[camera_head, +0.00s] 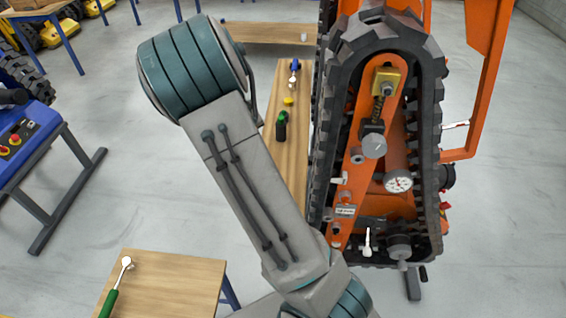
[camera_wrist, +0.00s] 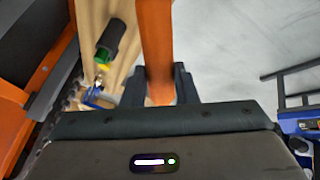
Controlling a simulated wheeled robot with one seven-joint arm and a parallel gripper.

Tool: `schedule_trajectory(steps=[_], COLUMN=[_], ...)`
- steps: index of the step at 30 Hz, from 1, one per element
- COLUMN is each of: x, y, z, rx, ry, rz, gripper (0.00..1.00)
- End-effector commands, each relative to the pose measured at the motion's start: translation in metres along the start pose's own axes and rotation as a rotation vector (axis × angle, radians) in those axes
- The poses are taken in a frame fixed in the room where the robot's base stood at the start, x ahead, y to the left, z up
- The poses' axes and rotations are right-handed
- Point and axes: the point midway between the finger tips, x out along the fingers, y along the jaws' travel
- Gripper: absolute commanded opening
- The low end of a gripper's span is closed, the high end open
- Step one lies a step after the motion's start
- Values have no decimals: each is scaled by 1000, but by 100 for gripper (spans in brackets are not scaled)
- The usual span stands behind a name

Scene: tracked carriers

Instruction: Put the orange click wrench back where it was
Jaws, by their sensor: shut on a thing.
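The orange click wrench (camera_wrist: 156,40) shows in the wrist view as an orange shaft running up from between my fingers. My gripper (camera_wrist: 158,84) is shut on it, and the shaft runs out of the top of the picture. The wrench's far end is out of view. In the head view my arm crosses the middle, and neither my gripper nor the orange wrench can be made out. The long wooden bench (camera_head: 291,160) stands behind my arm; it also shows beneath the wrench in the wrist view (camera_wrist: 130,12).
On the bench are a green-and-black item (camera_head: 281,126), a yellow piece (camera_head: 288,101) and a blue-handled tool (camera_head: 294,72). An orange tracked carrier (camera_head: 375,150) stands close right of it. A green-handled wrench (camera_head: 117,283) lies on the near table (camera_head: 180,280).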

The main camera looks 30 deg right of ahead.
Motion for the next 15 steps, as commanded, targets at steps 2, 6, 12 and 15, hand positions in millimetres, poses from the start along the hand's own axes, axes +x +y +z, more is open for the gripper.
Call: schedule_trajectory(steps=[2,6,12,15], x=[3,3,2,-1], y=[6,13,22,27], z=[8,23,46,60], rx=[42,115,229,296], ry=[-54,-151,-281,-350], rz=[-6,-20,-47,-63], gripper=[0,0,0,0])
